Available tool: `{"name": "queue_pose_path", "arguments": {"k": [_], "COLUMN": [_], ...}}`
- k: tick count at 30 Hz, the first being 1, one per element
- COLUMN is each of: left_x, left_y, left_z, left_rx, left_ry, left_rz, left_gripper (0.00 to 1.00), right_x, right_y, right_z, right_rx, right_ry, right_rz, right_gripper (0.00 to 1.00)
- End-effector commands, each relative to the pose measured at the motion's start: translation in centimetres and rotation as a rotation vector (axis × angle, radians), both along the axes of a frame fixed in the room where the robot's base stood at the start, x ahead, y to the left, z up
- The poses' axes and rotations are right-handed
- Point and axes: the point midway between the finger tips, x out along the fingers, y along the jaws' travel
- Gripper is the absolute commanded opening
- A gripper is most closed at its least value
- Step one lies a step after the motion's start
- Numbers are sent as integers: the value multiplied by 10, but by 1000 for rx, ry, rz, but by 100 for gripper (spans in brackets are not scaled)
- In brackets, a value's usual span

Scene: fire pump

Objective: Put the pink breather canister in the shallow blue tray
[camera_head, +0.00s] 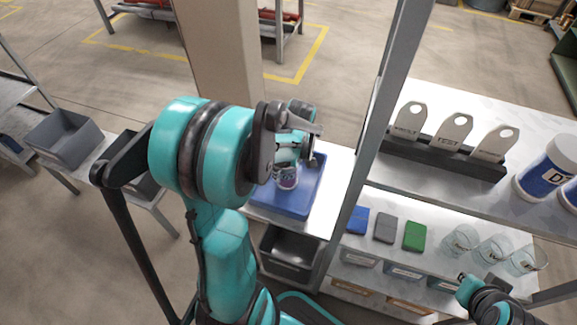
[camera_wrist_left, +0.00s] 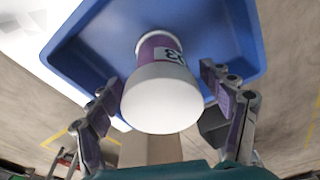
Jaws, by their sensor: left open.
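The pink breather canister, with a white lid and a pink-purple band, stands in the shallow blue tray in the head view (camera_head: 287,182). In the left wrist view the canister (camera_wrist_left: 160,95) has its lid towards the camera and its far end against the floor of the tray (camera_wrist_left: 90,52). The tray (camera_head: 311,193) lies on a white table. My left gripper (camera_head: 290,158) is over the canister and partly hides it. In the wrist view its open fingers (camera_wrist_left: 160,80) are on either side of the canister, with gaps. My right gripper (camera_head: 478,292) is at lower right, its jaws unclear.
A grey shelf post (camera_head: 362,150) rises just right of the tray. The shelf there holds a rack of metal tags (camera_head: 443,155) and a blue-labelled jar (camera_head: 548,168). Below are coloured blocks (camera_head: 386,228) and glass beakers (camera_head: 492,250). A beige column (camera_head: 222,50) stands behind.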

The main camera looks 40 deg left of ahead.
Motion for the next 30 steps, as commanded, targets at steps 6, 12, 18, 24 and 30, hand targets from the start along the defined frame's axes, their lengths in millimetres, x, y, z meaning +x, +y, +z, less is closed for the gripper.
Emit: {"name": "queue_pose_path", "arguments": {"k": [6,12,18,24,30], "left_x": [0,-1,-1,-2,-2], "left_y": [-3,-10,-15,-18,-18], "left_z": [24,70,106,121,122], "left_rx": [0,0,0,0,0], "left_ry": [0,0,0,0,0], "left_rz": [0,-1,-1,0,0], "left_gripper": [80,80,80,80,80], "right_x": [0,0,0,0,0], "right_y": [0,0,0,0,0], "right_z": [12,30,42,46,45], "right_rx": [0,0,0,0,0], "right_ry": [0,0,0,0,0], "right_rz": [0,0,0,0,0], "right_gripper": [0,0,0,0,0]}}
